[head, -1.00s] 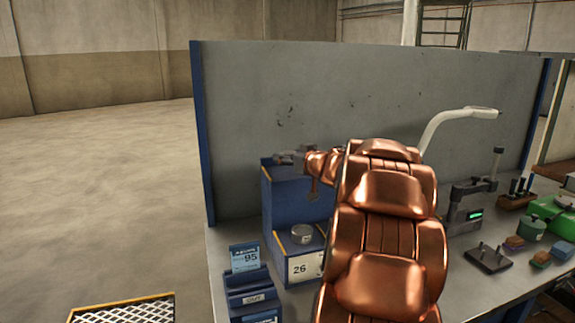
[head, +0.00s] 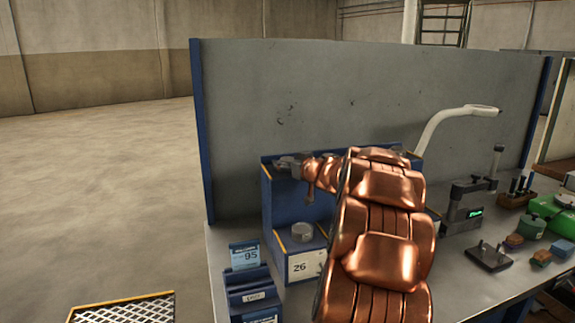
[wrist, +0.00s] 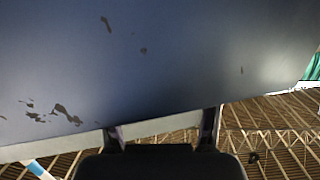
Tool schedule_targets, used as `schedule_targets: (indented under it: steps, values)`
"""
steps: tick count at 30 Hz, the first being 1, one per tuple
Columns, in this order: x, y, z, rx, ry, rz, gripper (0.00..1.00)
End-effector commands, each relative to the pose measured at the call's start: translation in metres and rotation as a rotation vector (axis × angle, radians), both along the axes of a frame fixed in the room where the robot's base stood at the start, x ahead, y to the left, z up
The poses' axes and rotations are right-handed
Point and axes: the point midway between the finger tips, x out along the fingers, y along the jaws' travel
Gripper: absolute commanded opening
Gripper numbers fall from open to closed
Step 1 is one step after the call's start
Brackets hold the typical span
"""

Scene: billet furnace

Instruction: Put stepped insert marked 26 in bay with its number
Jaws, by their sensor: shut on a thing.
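My gripper (head: 284,163) is at the upper left of the blue stepped rack (head: 282,205), by its top shelf. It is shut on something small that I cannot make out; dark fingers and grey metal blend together. In the wrist view the two fingers (wrist: 163,138) stand apart, and no held piece is clear between them. No number is readable on that piece. My arm hides the right part of the rack.
A blue card holder marked 95 (head: 245,257) stands left of the rack. A grey panel (head: 300,95) rises behind the bench. A lamp, a gauge stand (head: 470,205), a pegged plate (head: 490,256) and small coloured blocks are at the right. A mesh-topped tray (head: 122,312) is at lower left.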

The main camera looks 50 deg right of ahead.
Motion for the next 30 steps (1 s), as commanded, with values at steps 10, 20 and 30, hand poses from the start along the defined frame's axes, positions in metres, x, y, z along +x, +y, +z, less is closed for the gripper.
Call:
schedule_targets:
  steps: [10, 20, 30]
  values:
    - [0.0, 0.0, -0.002, -0.001, -0.001, 0.0, 0.72]
    - [0.0, 0.0, -0.002, -0.001, 0.0, 0.001, 0.88]
    - [-0.012, 0.003, 0.002, 0.0, 0.001, -0.001, 0.88]
